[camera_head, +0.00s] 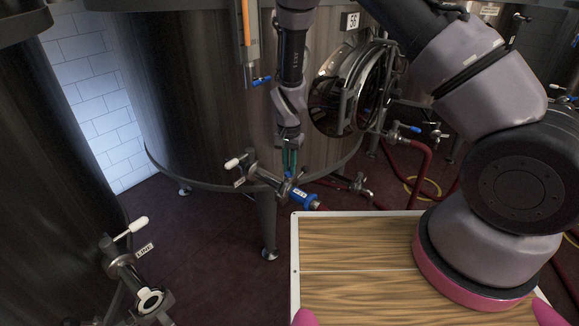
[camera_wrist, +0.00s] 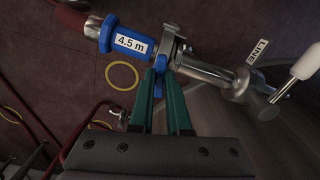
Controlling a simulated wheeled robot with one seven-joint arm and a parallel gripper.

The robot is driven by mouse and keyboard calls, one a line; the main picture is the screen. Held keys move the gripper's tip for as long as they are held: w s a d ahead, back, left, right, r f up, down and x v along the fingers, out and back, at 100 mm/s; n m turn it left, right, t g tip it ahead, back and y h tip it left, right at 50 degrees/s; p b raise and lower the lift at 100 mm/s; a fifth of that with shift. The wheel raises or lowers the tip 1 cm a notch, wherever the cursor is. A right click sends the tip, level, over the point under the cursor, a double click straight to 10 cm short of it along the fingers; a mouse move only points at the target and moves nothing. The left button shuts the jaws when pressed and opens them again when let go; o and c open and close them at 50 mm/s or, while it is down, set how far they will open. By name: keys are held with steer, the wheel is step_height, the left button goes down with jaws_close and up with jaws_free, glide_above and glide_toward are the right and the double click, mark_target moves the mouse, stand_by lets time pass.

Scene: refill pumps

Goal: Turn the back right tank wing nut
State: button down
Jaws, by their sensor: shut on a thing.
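My gripper (camera_head: 289,160) reaches down in front of the large steel tank (camera_head: 205,110) at the back. Its green fingers are also seen in the wrist view (camera_wrist: 165,80). They are shut on a small blue wing nut (camera_wrist: 160,66), mostly hidden between them. The wing nut sits on the clamp (camera_wrist: 175,47) joining the tank's outlet pipe (camera_wrist: 215,80) to a hose end with a blue sleeve marked "4.5 m" (camera_wrist: 127,42). In the head view the outlet pipe (camera_head: 262,175) slants down to the blue sleeve (camera_head: 303,199). The wing nut's exact angle cannot be told.
A white-tipped valve handle (camera_wrist: 308,62) stands beside the outlet pipe, near a LINE label (camera_wrist: 258,50). A wooden-topped board (camera_head: 350,285) lies in front. Another valve (camera_head: 122,270) is at the lower left. Red hoses (camera_head: 423,165) and a round manway (camera_head: 350,90) are to the right.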

mark_target(289, 168)
stand_by(0.5)
steer(key=c, duration=0.9)
jaws_free()
step_height(289, 168, up, 11)
steer(key=shift+f, duration=0.1)
